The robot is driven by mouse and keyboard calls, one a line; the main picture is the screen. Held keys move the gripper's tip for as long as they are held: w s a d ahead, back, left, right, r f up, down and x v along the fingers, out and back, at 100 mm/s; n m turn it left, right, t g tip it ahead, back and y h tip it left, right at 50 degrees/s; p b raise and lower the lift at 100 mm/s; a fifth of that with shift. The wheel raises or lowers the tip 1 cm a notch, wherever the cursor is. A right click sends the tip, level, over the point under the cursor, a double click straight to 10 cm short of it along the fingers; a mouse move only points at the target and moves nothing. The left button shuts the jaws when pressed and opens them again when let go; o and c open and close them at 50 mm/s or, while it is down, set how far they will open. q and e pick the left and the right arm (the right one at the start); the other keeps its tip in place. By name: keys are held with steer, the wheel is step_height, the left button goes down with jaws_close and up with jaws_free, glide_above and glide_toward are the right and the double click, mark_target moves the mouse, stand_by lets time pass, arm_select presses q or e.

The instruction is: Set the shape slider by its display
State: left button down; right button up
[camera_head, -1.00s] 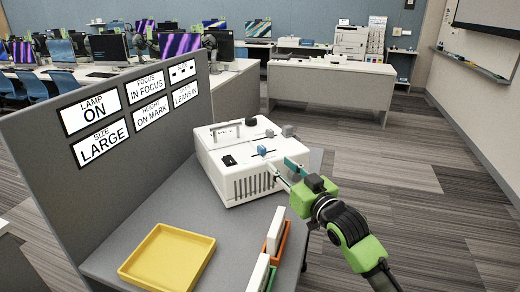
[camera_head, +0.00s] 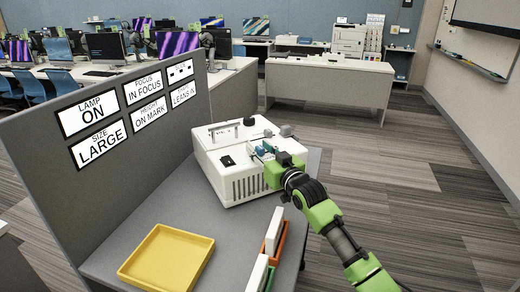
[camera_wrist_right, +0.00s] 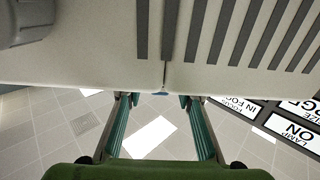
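The white box device (camera_head: 232,170) stands on the grey desk, with sliders on its top. A blue slider knob (camera_head: 261,151) shows beside my right gripper (camera_head: 266,152). In the right wrist view the gripper (camera_wrist_right: 158,98) is open, its teal fingers apart at the box's edge. My left gripper is not in view.
Other displays on the panel include one reading SIZE LARGE (camera_head: 98,144). A grey knob (camera_head: 286,131) sits on the box's far right. A yellow tray (camera_head: 166,257) and an orange holder (camera_head: 276,242) with white pieces are in front.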

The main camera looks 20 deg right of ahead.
jaws_close()
steer(key=shift+d+r, duration=0.1)
steer(key=shift+d, duration=0.3)
steer(key=shift+w+d, duration=0.1)
steer(key=shift+d, duration=0.1)
jaws_free()
steer(key=s+d, duration=0.2)
steer(key=s, duration=0.9)
steer(key=shift+s+d, duration=0.15)
steer(key=shift+s, duration=0.25)
